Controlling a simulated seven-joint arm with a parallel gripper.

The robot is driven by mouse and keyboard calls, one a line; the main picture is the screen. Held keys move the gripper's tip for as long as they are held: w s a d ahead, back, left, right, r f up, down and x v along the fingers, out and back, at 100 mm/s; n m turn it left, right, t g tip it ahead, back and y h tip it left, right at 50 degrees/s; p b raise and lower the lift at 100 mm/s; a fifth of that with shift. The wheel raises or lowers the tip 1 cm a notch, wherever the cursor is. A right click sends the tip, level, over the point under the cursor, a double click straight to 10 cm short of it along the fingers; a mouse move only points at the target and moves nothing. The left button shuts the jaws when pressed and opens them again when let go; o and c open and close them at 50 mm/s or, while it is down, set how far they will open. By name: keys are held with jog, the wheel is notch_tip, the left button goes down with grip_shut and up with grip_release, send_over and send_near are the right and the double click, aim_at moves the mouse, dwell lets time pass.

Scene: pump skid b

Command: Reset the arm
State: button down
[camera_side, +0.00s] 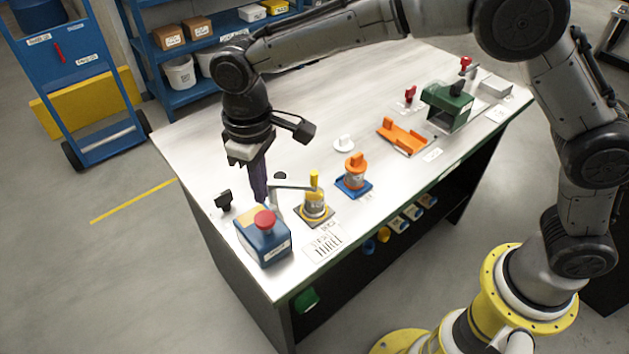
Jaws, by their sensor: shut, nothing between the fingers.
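My gripper (261,190) points down over the left part of the white workbench (330,95). Its fingers are shut with nothing held. It is just behind a blue box with a red mushroom button (264,221) and left of a yellow-handled valve (315,204). A grey-green lever or bar (293,184) shows beside the fingers; I cannot tell whether they touch it. My arm reaches across the back of the bench from the right.
An orange-handled valve (355,172), an orange bracket (402,136) and a green box (446,105) stand further right. A small black switch (224,201) is at the left edge. A blue shelf (180,88) and blue cart (85,85) stand behind. The bench's back middle is clear.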

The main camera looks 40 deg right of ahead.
jog(key=s+d+r+m+t+y, duration=0.1)
jog(key=s+d+r+m+t, duration=0.25)
jog(key=d+r, duration=1.4)
jog(key=s+d+m+t, duration=0.2)
jog(key=s+d, duration=0.7)
jog(key=s, duration=0.4)
jog(key=s+d+f+h, duration=0.1)
jog(key=s+f, duration=0.6)
jog(key=f, duration=0.1)
jog(key=shift+d, duration=0.35)
jog(key=shift+r, duration=0.1)
